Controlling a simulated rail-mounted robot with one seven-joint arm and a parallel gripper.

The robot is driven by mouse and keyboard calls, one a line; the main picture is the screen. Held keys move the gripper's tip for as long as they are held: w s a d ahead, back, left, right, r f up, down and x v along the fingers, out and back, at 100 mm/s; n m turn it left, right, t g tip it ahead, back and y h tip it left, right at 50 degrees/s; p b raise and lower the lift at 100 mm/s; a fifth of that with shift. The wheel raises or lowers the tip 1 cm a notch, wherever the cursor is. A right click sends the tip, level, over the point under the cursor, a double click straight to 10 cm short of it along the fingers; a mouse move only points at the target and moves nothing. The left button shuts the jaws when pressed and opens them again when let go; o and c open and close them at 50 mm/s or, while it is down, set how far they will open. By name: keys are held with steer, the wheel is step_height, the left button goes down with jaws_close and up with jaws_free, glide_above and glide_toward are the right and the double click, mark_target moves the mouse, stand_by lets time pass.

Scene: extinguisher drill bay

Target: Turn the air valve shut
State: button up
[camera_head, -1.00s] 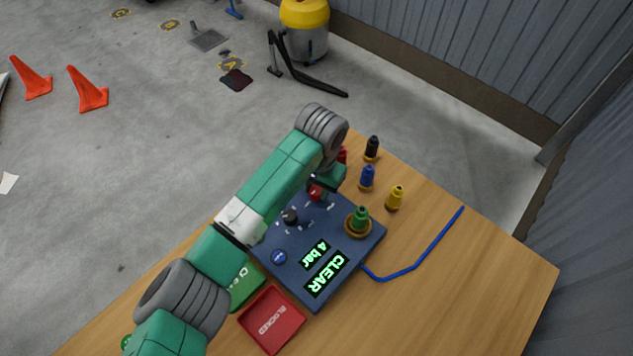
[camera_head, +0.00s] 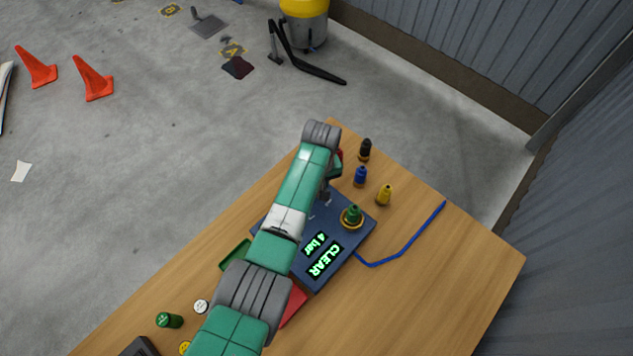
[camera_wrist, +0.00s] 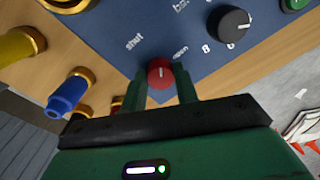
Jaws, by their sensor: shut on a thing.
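The air valve is a small red knob (camera_wrist: 160,75) on the dark blue panel (camera_wrist: 125,22) in the wrist view. The panel prints "shut" to the knob's upper left and "open" to its upper right. The knob's short white mark points roughly up the picture, between the two words. My gripper (camera_wrist: 160,82) is shut on the knob, one finger on each side. In the head view the panel (camera_head: 357,238) reads "4 bar" and "CLEAR" in green. There my arm hides the knob and most of my gripper.
A black knob (camera_wrist: 229,23) sits on the panel, right of the valve. Black (camera_head: 365,150), blue (camera_head: 360,176) and yellow (camera_head: 384,195) fittings stand behind the panel. A green fitting (camera_head: 352,216) is on its corner. A blue hose (camera_head: 402,252) lies on the bare right tabletop (camera_head: 430,290).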

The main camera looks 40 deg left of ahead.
steer(key=n, duration=0.4)
steer(key=shift+r, duration=0.1)
steer(key=shift+a+n, duration=0.1)
steer(key=shift+n, duration=1.6)
steer(key=shift+p, duration=0.3)
steer(key=o, duration=1)
steer(key=r+p, duration=0.1)
steer(key=r, duration=0.3)
steer(key=r+p, duration=0.1)
steer(key=r, duration=0.2)
steer(key=shift+w+r, duration=0.2)
steer(key=shift+r, duration=0.2)
